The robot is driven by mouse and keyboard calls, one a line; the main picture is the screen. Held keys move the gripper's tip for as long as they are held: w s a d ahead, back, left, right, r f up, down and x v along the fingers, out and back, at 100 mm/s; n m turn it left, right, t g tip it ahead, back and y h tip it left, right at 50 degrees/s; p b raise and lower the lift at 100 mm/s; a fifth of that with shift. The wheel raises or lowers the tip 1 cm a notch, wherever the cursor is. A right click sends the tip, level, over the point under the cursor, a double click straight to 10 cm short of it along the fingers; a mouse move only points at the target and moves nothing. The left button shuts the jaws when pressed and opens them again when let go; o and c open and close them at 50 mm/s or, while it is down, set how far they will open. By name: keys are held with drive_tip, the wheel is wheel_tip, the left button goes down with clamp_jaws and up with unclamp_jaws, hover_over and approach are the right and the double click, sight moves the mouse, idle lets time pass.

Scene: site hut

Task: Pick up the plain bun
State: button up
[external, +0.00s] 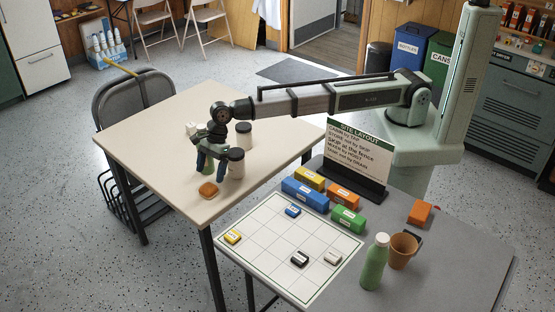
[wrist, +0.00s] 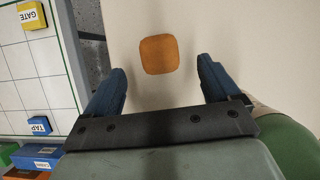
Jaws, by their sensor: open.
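The plain bun, a small orange-brown rounded square (external: 208,190), lies on the pale table near its front edge. In the wrist view the bun (wrist: 159,54) lies just beyond the fingertips, roughly centred between them, with bare tabletop around it. My gripper (external: 210,174) points down with its blue fingers spread and nothing between them. In the external view it hangs just behind the bun; the exact height of the fingertips above the table is hard to tell. In the wrist view the open fingers (wrist: 163,76) frame the near side of the bun without touching it.
Dark-lidded jars (external: 236,164) stand close right of my gripper. A green object (wrist: 292,150) is beside it. The grey table (external: 445,255) holds a grid board (external: 270,235) with labelled blocks, a sign (external: 357,155), a green bottle (external: 375,265) and a brown cup (external: 403,252).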

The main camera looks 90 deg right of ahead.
sight(209, 185)
drive_tip(key=shift+s+x, duration=0.15)
drive_tip(key=shift+x, duration=1.35)
drive_tip(key=shift+s+x, duration=0.1)
drive_tip(key=shift+x, duration=1.35)
drive_tip(key=shift+d+f, duration=0.1)
drive_tip(key=shift+f, duration=0.05)
drive_tip(key=shift+c, duration=0.4)
drive_tip(key=c, duration=1.1)
